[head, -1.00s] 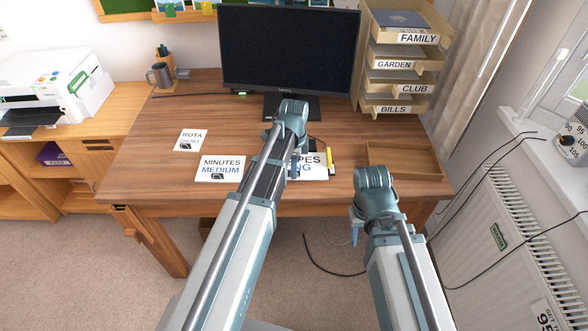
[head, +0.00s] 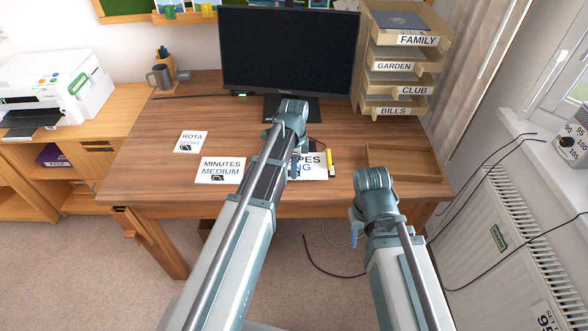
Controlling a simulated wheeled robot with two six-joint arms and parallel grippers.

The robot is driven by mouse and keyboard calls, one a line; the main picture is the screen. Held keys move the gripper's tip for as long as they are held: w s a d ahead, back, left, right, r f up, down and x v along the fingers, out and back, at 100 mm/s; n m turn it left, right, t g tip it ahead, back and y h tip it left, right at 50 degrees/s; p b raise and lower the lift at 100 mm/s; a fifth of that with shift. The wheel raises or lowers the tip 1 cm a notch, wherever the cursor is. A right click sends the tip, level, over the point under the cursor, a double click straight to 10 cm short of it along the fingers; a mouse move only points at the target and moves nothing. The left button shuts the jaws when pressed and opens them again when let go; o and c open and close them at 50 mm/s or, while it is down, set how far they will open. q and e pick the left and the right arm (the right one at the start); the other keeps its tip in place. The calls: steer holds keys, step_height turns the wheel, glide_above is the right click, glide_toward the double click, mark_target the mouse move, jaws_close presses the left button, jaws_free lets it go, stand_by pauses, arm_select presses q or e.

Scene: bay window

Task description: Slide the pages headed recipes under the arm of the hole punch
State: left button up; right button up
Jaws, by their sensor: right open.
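The recipes pages (head: 315,172) lie near the desk's front edge. Only the letters "PES" and "NG" show, because my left arm covers their left part. My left gripper (head: 294,172) points down at the left side of these pages; its fingertips are too small and covered to show a gap or a grip. A narrow yellow item (head: 330,158) with something dark at its lower end is at the pages' right edge. I cannot make out the hole punch clearly. My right gripper (head: 354,236) is open, in front of the desk's edge and mostly hidden by its arm.
Pages headed minutes (head: 219,170) and rota (head: 191,141) lie to the left. A shallow wooden tray (head: 405,172) is at the right. The monitor (head: 288,50) and labelled letter trays (head: 399,88) stand behind. The desk's (head: 222,118) middle left is clear.

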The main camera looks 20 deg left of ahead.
arm_select(q)
steer(key=o, duration=0.4)
steer(key=shift+r+p, duration=3.55)
steer(key=s+d+n, duration=0.3)
steer(key=s+d, duration=0.1)
steer(key=s, duration=0.2)
steer(key=s+d+n, duration=0.4)
steer(key=s, duration=0.2)
steer(key=s+d+n+y, duration=0.1)
steer(key=s+d+n, duration=0.2)
steer(key=s, duration=0.4)
steer(key=shift+s+d+n, duration=0.1)
steer(key=shift+d+n, duration=0.3)
steer(key=shift+n, duration=0.2)
